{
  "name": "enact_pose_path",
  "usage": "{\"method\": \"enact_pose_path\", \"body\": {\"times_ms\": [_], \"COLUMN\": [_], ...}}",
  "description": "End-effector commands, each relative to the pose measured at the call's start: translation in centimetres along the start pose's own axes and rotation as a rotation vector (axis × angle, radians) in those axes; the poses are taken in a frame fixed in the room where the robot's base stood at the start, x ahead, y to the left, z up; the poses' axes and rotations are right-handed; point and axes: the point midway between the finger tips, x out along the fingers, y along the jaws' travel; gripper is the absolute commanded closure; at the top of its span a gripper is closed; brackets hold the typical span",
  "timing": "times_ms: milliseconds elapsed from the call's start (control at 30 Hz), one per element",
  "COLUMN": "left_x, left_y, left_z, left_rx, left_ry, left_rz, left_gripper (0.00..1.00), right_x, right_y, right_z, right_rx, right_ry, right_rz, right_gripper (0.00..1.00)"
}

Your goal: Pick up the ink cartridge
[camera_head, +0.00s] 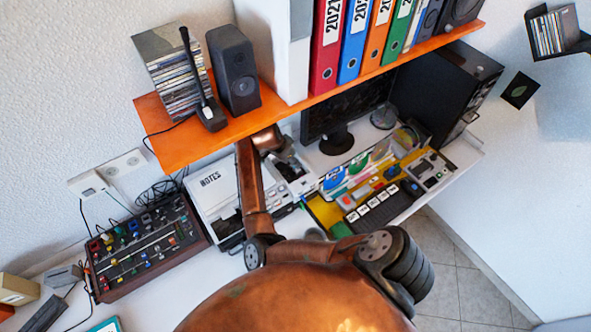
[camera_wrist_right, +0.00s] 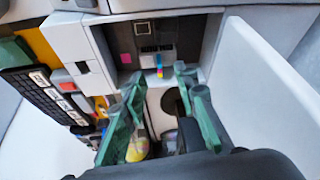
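In the right wrist view, a small block with cyan, magenta and yellow bands (camera_wrist_right: 159,66), apparently the ink cartridge, sits inside a white-walled device (camera_wrist_right: 98,50). My right gripper (camera_wrist_right: 158,86) has its green fingers spread apart. The block shows just beyond the gap between the fingertips, and nothing is clearly gripped. In the head view, a copper arm of mine reaches to the desk beside the white "NOTES" box, and its gripper end (camera_head: 296,168) is small and unclear. I cannot make out the cartridge there. My left gripper is not seen.
An orange shelf (camera_head: 185,143) with a speaker (camera_head: 234,70), discs and binders hangs above the desk. A monitor (camera_head: 346,108) and black computer case (camera_head: 443,88) stand to the right. A mixer (camera_head: 145,248) is at left. In the wrist view, a pale panel (camera_wrist_right: 265,75) borders the gripper's right side.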

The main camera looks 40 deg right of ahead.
Motion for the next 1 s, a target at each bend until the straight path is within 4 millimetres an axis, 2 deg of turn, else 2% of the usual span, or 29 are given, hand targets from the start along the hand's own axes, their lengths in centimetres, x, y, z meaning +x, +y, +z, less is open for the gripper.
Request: {"method": "enact_pose_path", "body": {"times_ms": [100,200,467,867,1000], "left_x": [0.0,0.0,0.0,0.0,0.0], "left_y": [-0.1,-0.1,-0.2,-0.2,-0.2], "left_z": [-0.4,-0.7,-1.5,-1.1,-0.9], "left_rx": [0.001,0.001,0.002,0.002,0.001], "left_ry": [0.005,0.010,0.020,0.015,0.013], "left_rz": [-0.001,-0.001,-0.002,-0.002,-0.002], "left_gripper": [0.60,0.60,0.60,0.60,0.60], "right_x": [1.9,2.8,3.1,3.1,3.1], "right_y": [0.1,0.0,0.0,0.0,0.0], "right_z": [0.0,0.0,0.0,0.0,0.0], "right_rx": [-0.001,0.000,0.000,0.000,-0.001], "right_ry": [0.000,-0.001,0.000,-0.001,-0.001], "right_rz": [0.003,0.001,-0.001,0.000,0.000], "right_gripper": [0.73,0.73,0.73,0.99,1.00]}}
